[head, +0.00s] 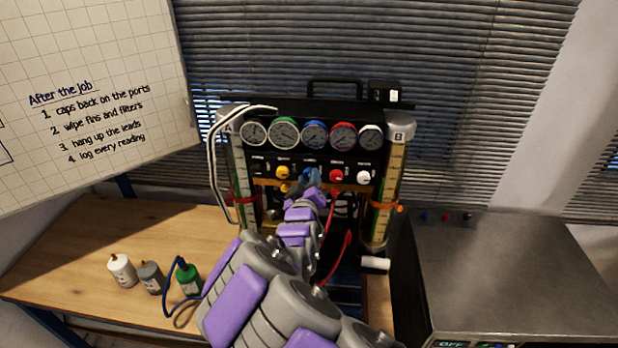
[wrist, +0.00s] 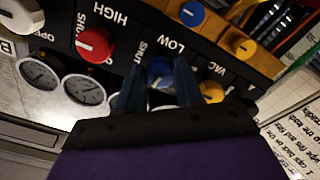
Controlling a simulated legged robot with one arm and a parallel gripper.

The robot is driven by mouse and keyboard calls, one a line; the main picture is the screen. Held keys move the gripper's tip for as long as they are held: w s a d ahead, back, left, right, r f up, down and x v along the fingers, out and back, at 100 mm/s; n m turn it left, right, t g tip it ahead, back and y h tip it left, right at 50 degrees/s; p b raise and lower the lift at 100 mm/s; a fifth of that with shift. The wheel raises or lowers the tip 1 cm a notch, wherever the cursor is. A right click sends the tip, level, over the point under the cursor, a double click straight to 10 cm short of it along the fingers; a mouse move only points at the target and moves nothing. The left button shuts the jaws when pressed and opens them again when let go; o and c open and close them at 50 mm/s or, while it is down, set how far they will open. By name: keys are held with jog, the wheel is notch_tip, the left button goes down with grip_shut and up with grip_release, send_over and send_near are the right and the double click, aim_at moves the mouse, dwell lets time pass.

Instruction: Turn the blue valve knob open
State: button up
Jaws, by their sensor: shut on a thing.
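The blue valve knob (wrist: 160,72) sits on the black panel of the gauge rig, between a red knob (wrist: 95,45) and a yellow knob (wrist: 212,92) in the wrist view. My gripper (wrist: 159,88) is shut on the blue knob, with one blue finger on each side of it. In the head view my gripper (head: 310,180) reaches the middle of the knob row and hides the blue knob. The knob's exact turn angle is hard to tell.
Several gauges (head: 315,133) line the rig above the knobs. The red knob (head: 336,176) and yellow knob (head: 282,172) are close beside my gripper. Red hoses (head: 347,245) hang below. Bottles (head: 121,271) stand on the wooden bench at left. A metal cabinet (head: 500,270) is at right.

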jog(key=shift+a+r+n, duration=0.1)
jog(key=shift+a+n, duration=0.05)
jog(key=shift+n, duration=0.45)
jog(key=o, duration=0.7)
jog(key=shift+c, duration=0.2)
jog(key=o, duration=0.4)
jog(key=shift+a, duration=0.25)
jog(key=shift+d, duration=0.1)
jog(key=shift+d, duration=0.15)
